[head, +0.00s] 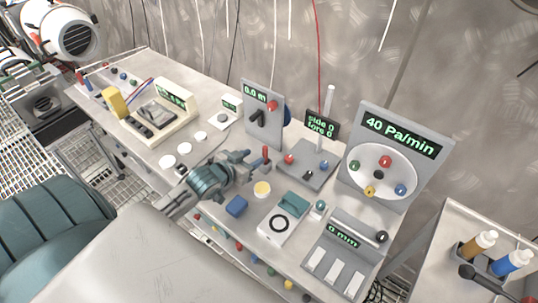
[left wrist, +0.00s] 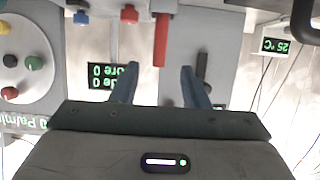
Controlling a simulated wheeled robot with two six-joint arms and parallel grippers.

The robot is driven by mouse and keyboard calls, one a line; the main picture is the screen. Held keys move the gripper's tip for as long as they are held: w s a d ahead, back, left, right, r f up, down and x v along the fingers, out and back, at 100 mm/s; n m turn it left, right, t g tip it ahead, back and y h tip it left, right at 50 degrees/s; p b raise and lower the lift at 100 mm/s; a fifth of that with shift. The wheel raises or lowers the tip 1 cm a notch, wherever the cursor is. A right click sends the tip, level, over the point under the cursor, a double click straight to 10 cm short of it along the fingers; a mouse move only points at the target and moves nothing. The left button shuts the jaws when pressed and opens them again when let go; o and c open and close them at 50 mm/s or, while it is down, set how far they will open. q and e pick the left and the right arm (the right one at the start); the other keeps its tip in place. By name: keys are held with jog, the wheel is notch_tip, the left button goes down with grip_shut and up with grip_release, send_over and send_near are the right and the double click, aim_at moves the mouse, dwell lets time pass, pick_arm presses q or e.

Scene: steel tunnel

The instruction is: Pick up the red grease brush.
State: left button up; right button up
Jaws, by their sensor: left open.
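A slim red upright handle (head: 266,152), which looks like the red grease brush, stands on the bench just beyond my left gripper (head: 252,163). In the left wrist view the red handle (left wrist: 161,40) is ahead of the open fingers (left wrist: 159,82), roughly centred between them, its near end about level with the fingertips. No contact shows. Its bristle end cannot be made out. My left gripper is open and empty, reaching over the bench from the left. My right gripper is not in view.
A grey box with a red knob (head: 288,158) and a post is close to the right of the handle. A lever panel (head: 262,118) stands behind. Several white discs lie left.

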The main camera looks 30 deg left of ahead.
aim_at(268, 158)
pick_arm(q)
jog(key=p+x, duration=0.2)
jog(key=x, duration=0.6)
jog(key=shift+w+f, duration=0.3)
jog(key=shift+w+d+f, duration=0.1)
jog(key=shift+w+f, duration=0.15)
jog(key=shift+w, duration=0.15)
jog(key=shift+s, duration=0.1)
jog(key=shift+c, duration=1.3)
grip_shut()
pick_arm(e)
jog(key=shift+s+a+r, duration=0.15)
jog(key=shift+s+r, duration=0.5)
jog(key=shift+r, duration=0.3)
